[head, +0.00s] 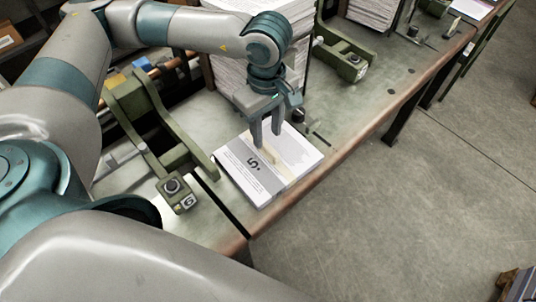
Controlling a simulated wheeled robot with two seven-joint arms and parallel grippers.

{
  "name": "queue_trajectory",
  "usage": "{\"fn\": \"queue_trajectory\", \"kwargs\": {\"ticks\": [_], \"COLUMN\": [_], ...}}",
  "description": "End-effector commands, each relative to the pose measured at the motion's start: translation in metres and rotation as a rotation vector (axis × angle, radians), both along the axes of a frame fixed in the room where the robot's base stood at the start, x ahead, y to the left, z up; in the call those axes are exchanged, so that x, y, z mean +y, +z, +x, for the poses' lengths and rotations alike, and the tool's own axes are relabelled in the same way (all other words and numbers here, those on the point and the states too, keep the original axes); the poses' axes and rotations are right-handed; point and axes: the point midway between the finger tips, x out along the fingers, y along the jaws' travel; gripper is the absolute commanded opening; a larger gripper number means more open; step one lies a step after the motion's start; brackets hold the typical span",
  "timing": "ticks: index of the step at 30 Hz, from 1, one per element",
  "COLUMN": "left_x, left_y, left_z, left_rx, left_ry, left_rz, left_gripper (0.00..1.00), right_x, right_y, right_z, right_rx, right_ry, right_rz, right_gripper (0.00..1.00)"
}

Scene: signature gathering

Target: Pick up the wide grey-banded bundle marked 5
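The bundle marked 5 (238,173) is a flat stack of white printed sheets with a wide grey band. It lies on the workbench near its front edge, and the black 5 on the band faces up. My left gripper (267,148) points down over the middle of the bundle, beside the band. Its two fingers are apart, with the tips at or just above the top sheet; I cannot tell whether they touch it. A small cream piece shows by the fingertips. My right gripper is not in view.
A green lever device (150,130) stands left of the bundle, with a block marked 6 (189,202) at its front. Tall paper stacks (229,80) stand behind my gripper. Another green device (343,55) is at the back right. The bench top (372,105) right of the bundle is mostly clear.

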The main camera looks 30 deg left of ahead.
Motion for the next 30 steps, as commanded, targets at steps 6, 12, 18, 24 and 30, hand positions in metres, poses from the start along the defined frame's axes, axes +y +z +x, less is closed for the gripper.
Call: {"fn": "queue_trajectory", "kwargs": {"ticks": [6,12,18,24,30], "left_x": [-0.003,-0.003,-0.003,-0.003,-0.003], "left_y": [-0.015,-0.038,-0.046,-0.046,-0.046], "left_z": [-0.002,-0.002,-0.002,-0.002,-0.002], "left_rx": [0.004,0.003,0.001,0.0,0.0], "left_ry": [-0.001,-0.001,-0.001,-0.001,-0.001], "left_rz": [0.001,0.001,0.0,0.0,0.0], "left_gripper": [0.34,0.34,0.34,0.34,0.27], "right_x": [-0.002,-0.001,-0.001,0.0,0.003], "right_y": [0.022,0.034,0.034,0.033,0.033], "right_z": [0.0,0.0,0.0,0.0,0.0], "right_rx": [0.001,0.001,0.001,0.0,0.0], "right_ry": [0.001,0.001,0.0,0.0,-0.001], "right_rz": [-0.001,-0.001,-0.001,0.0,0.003], "right_gripper": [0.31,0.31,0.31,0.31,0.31]}}
